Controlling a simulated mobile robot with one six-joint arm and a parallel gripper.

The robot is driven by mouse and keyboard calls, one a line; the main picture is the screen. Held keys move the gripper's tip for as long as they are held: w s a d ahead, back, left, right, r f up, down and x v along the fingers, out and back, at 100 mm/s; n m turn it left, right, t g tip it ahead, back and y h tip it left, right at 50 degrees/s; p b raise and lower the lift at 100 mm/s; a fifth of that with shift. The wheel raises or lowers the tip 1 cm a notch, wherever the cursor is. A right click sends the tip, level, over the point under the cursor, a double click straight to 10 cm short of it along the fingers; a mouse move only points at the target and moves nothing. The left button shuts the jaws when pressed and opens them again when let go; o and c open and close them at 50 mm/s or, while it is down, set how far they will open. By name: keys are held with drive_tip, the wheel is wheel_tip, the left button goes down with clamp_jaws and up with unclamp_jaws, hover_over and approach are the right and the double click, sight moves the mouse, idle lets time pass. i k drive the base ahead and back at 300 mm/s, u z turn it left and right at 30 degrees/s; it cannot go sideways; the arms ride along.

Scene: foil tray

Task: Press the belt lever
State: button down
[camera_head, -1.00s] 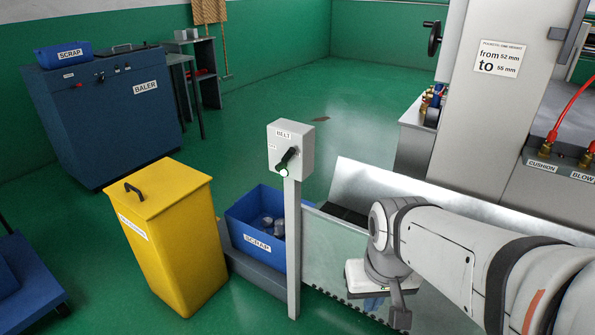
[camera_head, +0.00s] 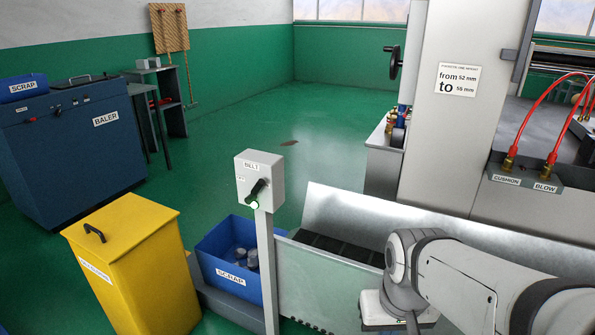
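The belt lever (camera_head: 258,188) is a black handle on the front of a grey box (camera_head: 245,172) labelled BELT. The box stands on a grey post (camera_head: 267,270) left of the middle. The lever is tilted, its upper end to the right. A small round light-green spot shows at its lower end. My arm comes in from the lower right, with its wrist beside the conveyor's side wall, right of the box and well apart from it. My gripper's fingers are not seen; the end of the arm is cut off by the bottom edge.
A blue SCRAP bin (camera_head: 228,276) with grey round pieces stands behind the post. A yellow lidded bin (camera_head: 135,265) is at the left front. The conveyor (camera_head: 325,275) runs right from the post under a metal guard (camera_head: 350,218). Green floor is open behind.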

sight(248, 200)
drive_tip(key=z, duration=0.3)
drive_tip(key=k, duration=1.1)
drive_tip(key=u, duration=0.55)
drive_tip(key=i, duration=1)
drive_tip(key=u, duration=0.05)
